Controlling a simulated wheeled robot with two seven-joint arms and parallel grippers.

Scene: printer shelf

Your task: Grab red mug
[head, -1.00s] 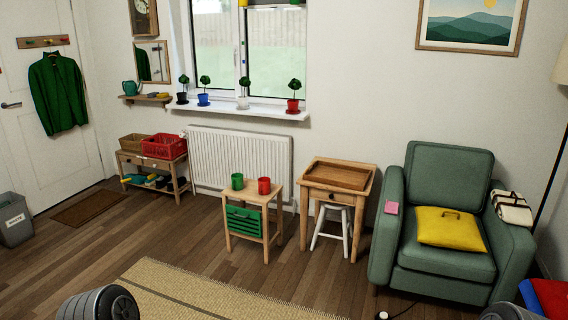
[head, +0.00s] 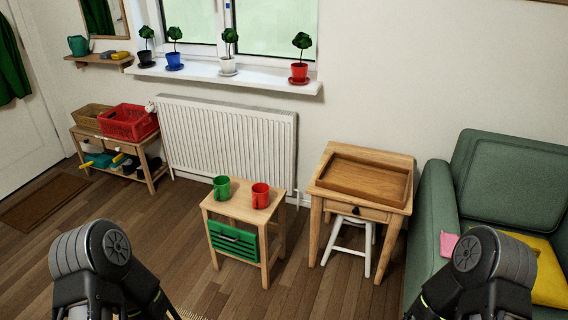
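A red mug (head: 261,195) stands upright on top of a small wooden side table (head: 238,207) in the middle of the head view. A green mug (head: 221,188) stands just to its left on the same tabletop, a small gap apart. My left arm shows at the lower left and my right arm at the lower right. Both are well short of the table, and neither touches a mug. The fingers of both grippers are outside the picture.
A green armchair (head: 500,180) is far right, a radiator (head: 230,145) behind. Floor (head: 190,235) left of the side table is clear.

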